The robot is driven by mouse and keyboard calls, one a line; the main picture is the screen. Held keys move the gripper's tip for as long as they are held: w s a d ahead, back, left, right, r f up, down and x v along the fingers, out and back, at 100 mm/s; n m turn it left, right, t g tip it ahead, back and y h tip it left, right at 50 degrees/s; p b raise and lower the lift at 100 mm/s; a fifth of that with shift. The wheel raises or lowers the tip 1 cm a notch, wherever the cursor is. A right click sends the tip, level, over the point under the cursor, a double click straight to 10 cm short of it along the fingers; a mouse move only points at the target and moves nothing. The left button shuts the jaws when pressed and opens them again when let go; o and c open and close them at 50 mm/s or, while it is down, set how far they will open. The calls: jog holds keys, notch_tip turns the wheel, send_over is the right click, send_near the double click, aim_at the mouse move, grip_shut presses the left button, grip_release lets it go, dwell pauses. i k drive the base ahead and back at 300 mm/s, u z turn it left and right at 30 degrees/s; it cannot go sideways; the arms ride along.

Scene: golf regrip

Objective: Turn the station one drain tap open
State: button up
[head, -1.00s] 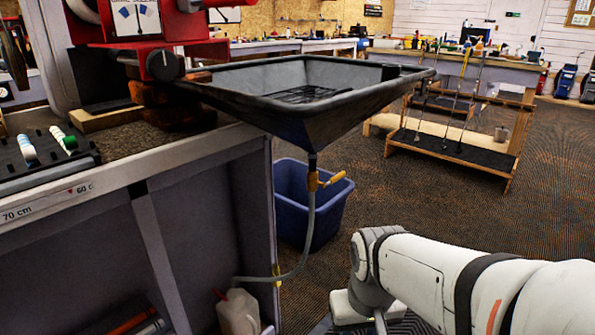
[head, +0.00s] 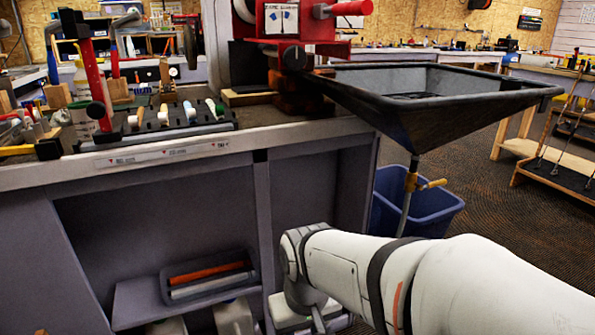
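The drain tap (head: 411,181) is a brass-yellow fitting on the thin pipe below the black drain pan (head: 440,112) at the right. Its yellow handle (head: 434,184) sticks out to the right, roughly crosswise to the vertical pipe. A pale hose (head: 404,215) runs down from the tap and passes behind my white arm. My arm reaches in from the lower right, and its wrist bends down at the bottom middle, lower and left of the tap. My gripper's fingers are out of the frame, and nothing of mine touches the tap.
A blue bin (head: 440,213) stands on the floor behind the tap. The workbench (head: 215,148) fills the left, with a red vise (head: 290,22) and small tools on top. A shelf tray (head: 210,275) is beneath. Carpeted floor (head: 490,205) is open at the right.

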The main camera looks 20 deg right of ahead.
aim_at(440, 182)
jog(key=u, duration=1.1)
jog(key=k, duration=1.45)
jog(key=z, duration=1.4)
jog(key=i, duration=0.45)
jog(key=z, duration=0.1)
